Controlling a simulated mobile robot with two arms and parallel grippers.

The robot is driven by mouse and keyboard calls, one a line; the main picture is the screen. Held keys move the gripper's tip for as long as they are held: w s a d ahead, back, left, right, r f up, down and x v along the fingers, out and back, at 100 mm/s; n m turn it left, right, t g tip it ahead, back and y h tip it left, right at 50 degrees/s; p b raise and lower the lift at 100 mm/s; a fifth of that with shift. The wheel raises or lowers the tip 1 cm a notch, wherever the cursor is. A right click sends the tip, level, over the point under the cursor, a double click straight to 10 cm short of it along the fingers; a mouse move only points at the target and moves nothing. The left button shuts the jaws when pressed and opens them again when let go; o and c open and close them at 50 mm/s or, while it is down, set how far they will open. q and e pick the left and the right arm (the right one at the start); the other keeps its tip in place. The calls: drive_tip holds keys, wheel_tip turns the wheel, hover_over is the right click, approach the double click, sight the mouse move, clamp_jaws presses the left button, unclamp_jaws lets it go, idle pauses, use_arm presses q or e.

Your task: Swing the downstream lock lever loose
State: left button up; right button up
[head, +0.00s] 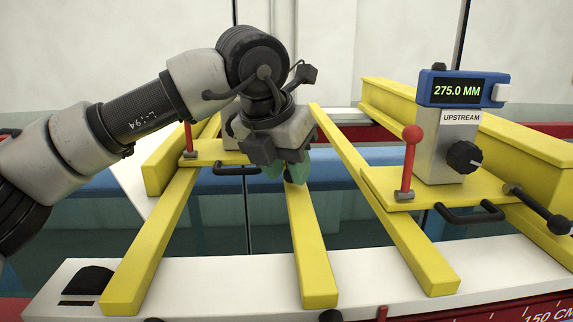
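The downstream lock lever, a thin red upright lever (188,138), stands on the left yellow carriage (206,150). Its top is hidden behind my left arm. My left gripper (287,172), with teal fingertips, hangs to the right of this lever and clearly apart from it, over the far part of the middle yellow bar (308,240). The fingertips are small and partly covered by the gripper body, so their gap is unclear. I see nothing held. The arm hides much of the downstream carriage's gauge post. My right gripper is not in view.
At right, the upstream carriage has a display (457,90) reading 275.0 MM, a black knob (464,157) and a red ball-topped lever (408,160), upright. Black handles (470,213) (236,169) project from both carriages. Yellow rails cross the glass flume; its white near rim (220,285) is mostly clear.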

use_arm(q)
clamp_jaws()
drive_tip(key=shift+w+r+g, duration=0.25)
drive_tip(key=shift+r+g, duration=0.95)
drive_tip(key=shift+g, duration=0.4)
drive_tip(key=shift+w+r+n+g, duration=0.35)
drive_tip(key=shift+r+g, duration=0.4)
drive_tip(key=shift+g, duration=0.45)
drive_tip(key=shift+o, duration=2.4)
unclamp_jaws()
drive_tip(key=shift+f, duration=0.15)
